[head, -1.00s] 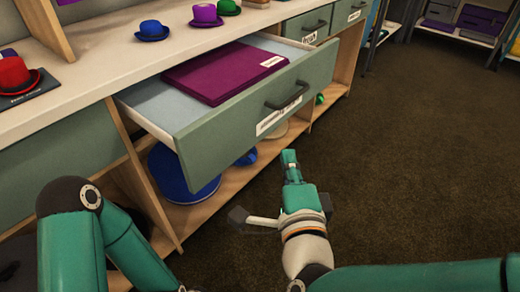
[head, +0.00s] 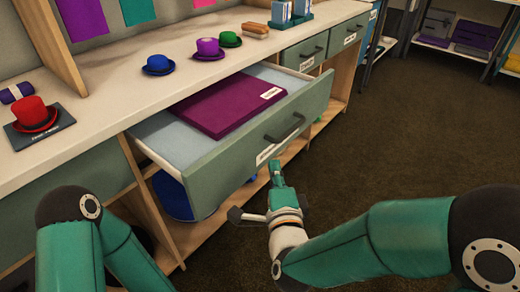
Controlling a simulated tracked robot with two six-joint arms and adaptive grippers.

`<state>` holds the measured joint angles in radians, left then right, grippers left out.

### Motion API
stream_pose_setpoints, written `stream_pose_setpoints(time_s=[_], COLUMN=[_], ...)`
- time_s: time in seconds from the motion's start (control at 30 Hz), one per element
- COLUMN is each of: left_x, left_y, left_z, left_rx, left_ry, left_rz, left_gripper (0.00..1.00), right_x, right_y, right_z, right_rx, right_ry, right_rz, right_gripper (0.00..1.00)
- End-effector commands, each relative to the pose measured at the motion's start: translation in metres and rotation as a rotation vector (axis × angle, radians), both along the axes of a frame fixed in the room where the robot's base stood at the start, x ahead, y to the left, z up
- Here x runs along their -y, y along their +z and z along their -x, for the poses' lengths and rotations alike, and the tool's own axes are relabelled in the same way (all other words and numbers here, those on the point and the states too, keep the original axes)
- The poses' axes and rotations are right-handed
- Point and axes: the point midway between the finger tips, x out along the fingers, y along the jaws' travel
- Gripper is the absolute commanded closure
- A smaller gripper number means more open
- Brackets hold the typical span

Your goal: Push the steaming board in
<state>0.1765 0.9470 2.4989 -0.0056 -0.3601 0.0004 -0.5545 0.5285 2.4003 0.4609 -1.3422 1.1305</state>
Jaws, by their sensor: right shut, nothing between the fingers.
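A grey-green drawer (head: 245,165) stands pulled out from under the counter, with a dark bar handle (head: 285,128) and a white label on its front. The label's writing is too small to read. A flat purple board (head: 222,108) with a white tag lies inside the drawer. My right gripper (head: 276,168) is shut and empty, its tip just in front of the lower edge of the drawer front. I cannot tell whether it touches. My left arm shows at lower left; its gripper is out of view.
Red (head: 34,115), blue (head: 158,65), purple (head: 208,49) and green (head: 229,39) hats stand on the counter (head: 105,95). Shut drawers (head: 305,51) lie further right. A blue round thing (head: 172,195) sits on the shelf below. The dark carpet (head: 410,130) at right is clear.

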Motion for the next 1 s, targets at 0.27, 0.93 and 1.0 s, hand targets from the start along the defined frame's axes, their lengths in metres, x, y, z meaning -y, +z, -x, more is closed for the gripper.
stream_pose_setpoints(time_s=[0.27, 0.93, 1.0], left_x=[0.0, 0.0, 0.0], left_y=[-0.004, -0.006, -0.007], left_z=[0.0, 0.0, 0.0], left_rx=[0.0, 0.001, 0.001], left_ry=[0.0, 0.0, 0.0], left_rz=[0.0, 0.0, 0.0], left_gripper=[0.26, 0.26, 0.26], right_x=[-0.025, -0.034, -0.034], right_y=[-0.002, -0.002, -0.002], right_z=[-0.035, -0.044, -0.046], right_rx=[-0.001, -0.001, -0.001], right_ry=[0.003, -0.001, -0.006], right_rz=[0.002, 0.001, 0.001], right_gripper=[1.0, 1.0, 1.0])
